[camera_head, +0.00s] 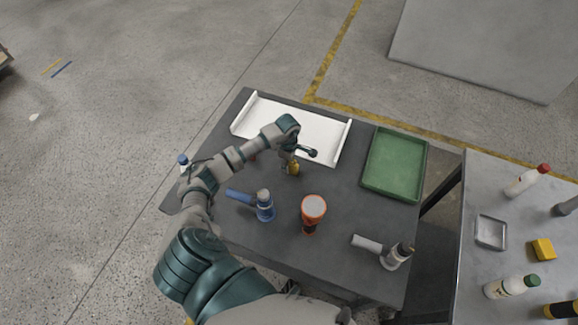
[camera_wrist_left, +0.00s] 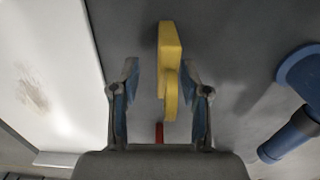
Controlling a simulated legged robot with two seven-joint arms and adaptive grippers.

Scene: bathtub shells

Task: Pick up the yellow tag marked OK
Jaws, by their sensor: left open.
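The yellow tag (camera_head: 293,168) is on the dark table, just in front of the white tray-like shell. In the left wrist view the yellow tag (camera_wrist_left: 169,55) lies ahead of and partly between my fingers, with its near end between them. No marking on it can be read. My left gripper (camera_head: 298,157) is above the tag in the head view. In the left wrist view its two fingers (camera_wrist_left: 162,85) are apart, one on each side of the tag, with visible gaps. My right gripper is not in view.
The white shell (camera_head: 325,139) lies behind the tag. A green tray (camera_head: 394,165) is at right. A second table (camera_head: 473,275) holds bottles. A small red thing (camera_wrist_left: 159,132) shows near my fingers.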

